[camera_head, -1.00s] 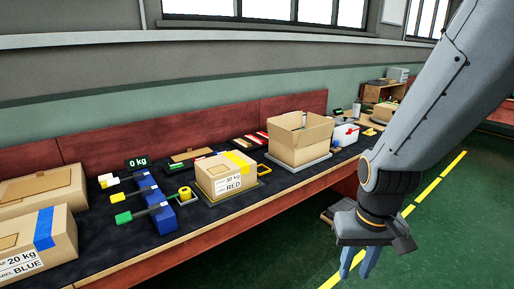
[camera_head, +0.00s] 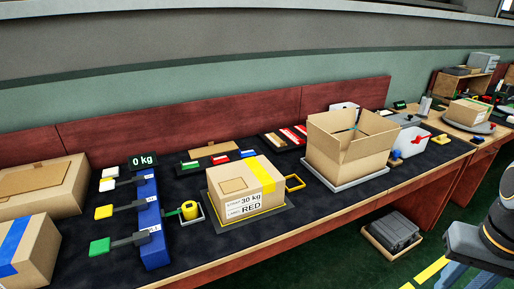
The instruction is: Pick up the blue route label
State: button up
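A small blue label-like piece (camera_head: 248,154) lies on the dark bench top behind the taped box, at the right end of a short row with a green piece (camera_head: 190,165) and a red piece (camera_head: 221,158). Its details are too small to read. My gripper (camera_head: 466,276) is at the lower right edge, in front of the bench and far from the blue piece. Its blue fingers look apart with nothing seen between them; their tips are partly cut off by the frame.
A box marked 30 kg RED (camera_head: 235,196) sits on a dark plate. An open carton (camera_head: 345,150) stands to its right. A blue block with handles (camera_head: 152,222) stands at left, under a 0 kg display (camera_head: 142,161). A blue-taped box (camera_head: 28,250) is at far left.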

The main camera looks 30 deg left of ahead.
aim_at(246, 153)
jog(key=u, duration=0.15)
jog(key=i, duration=0.7)
jog(key=u, duration=1.25)
jog(key=i, duration=0.8)
jog(key=u, duration=0.9)
